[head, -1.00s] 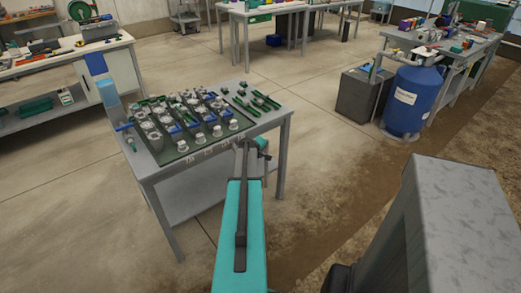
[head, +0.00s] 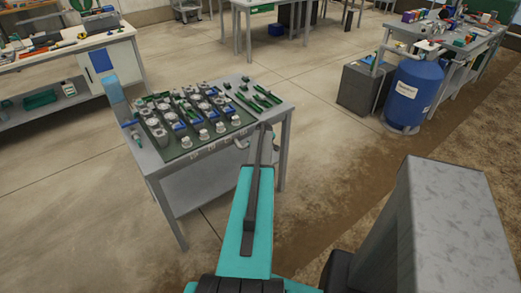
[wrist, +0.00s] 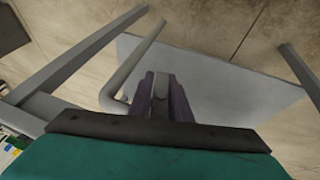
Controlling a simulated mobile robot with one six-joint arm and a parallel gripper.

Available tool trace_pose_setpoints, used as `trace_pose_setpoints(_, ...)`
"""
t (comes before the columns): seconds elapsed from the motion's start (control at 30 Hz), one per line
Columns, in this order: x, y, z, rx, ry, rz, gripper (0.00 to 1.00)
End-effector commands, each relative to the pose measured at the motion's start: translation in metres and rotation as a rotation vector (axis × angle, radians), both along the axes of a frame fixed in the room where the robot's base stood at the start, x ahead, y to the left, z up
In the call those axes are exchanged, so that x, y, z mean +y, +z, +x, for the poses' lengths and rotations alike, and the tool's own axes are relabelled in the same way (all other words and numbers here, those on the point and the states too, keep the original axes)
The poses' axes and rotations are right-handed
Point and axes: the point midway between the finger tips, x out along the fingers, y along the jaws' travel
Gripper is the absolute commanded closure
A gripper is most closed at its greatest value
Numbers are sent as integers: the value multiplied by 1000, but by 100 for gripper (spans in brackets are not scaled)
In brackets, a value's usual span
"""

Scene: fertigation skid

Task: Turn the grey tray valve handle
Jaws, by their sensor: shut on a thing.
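In the wrist view, my gripper (wrist: 161,97) has its two dark fingers closed around a light grey piece, which looks like the grey tray valve handle (wrist: 160,88). Only its end shows between the fingers. A bent grey pipe (wrist: 121,83) runs just left of the fingers. In the head view, a grey pipe end (head: 241,144) shows under the front right edge of the tray table (head: 268,119), beside my teal arm. My arm hides the gripper and the handle there.
The table top carries a green mat with rows of valve fittings (head: 203,134) and green-handled parts. A blue tank (head: 413,93) stands at the right, with open floor between.

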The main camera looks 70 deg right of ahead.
Motion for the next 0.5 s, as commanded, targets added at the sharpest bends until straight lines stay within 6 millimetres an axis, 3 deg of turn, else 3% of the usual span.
trace_pose_setpoints(0.5,7,-4,5,-111,1,179,100)
